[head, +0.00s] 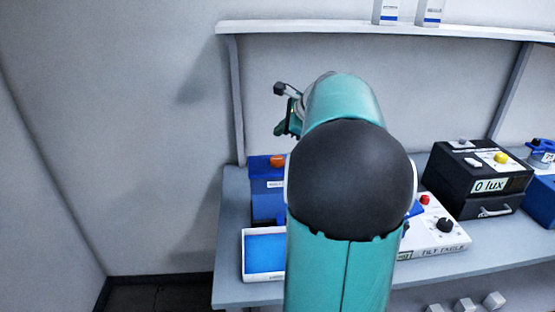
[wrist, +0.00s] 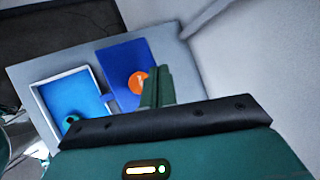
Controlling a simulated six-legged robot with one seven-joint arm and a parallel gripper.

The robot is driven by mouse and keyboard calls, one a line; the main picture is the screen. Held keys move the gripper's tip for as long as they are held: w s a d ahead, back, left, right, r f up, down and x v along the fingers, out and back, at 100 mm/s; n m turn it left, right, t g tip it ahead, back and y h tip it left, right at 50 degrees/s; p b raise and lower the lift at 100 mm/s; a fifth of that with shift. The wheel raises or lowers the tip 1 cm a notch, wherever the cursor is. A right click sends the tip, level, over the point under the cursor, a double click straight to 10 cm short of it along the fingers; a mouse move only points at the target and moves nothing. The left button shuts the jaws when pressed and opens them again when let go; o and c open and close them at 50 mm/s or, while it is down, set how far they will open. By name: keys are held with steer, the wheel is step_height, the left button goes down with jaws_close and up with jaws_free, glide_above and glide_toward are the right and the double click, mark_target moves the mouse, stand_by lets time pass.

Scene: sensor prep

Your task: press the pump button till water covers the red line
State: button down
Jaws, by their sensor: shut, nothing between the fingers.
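The pump is a blue box (head: 268,202) on the bench, partly hidden by my arm in the head view. Its orange button (head: 277,161) sits on top. In the wrist view the button (wrist: 137,82) shows on the blue box (wrist: 118,62), with my fingertips overlapping its right edge. My gripper (head: 283,128) is shut and empty, its green fingers also in the wrist view (wrist: 158,88). It appears above the button; contact cannot be told. A white-rimmed tray (head: 243,266) with blue water (head: 265,252) lies in front of the pump. I cannot make out a red line.
Right of my arm stand a white tilt table box (head: 436,238) with a red button and black knob, and a black box (head: 476,188) reading 0 lux. A shelf (head: 300,28) runs above. Grey wall is at the left. Small white blocks (head: 464,304) show at the lower right.

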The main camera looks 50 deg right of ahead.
mark_target(276, 158)
steer(key=shift+f, duration=2.95)
steer(key=shift+f, duration=0.1)
steer(key=shift+f, duration=0.35)
steer(key=shift+f, duration=0.7)
stand_by(0.4)
steer(key=shift+r, duration=1.15)
steer(key=shift+r, duration=0.1)
steer(key=shift+r, duration=2.4)
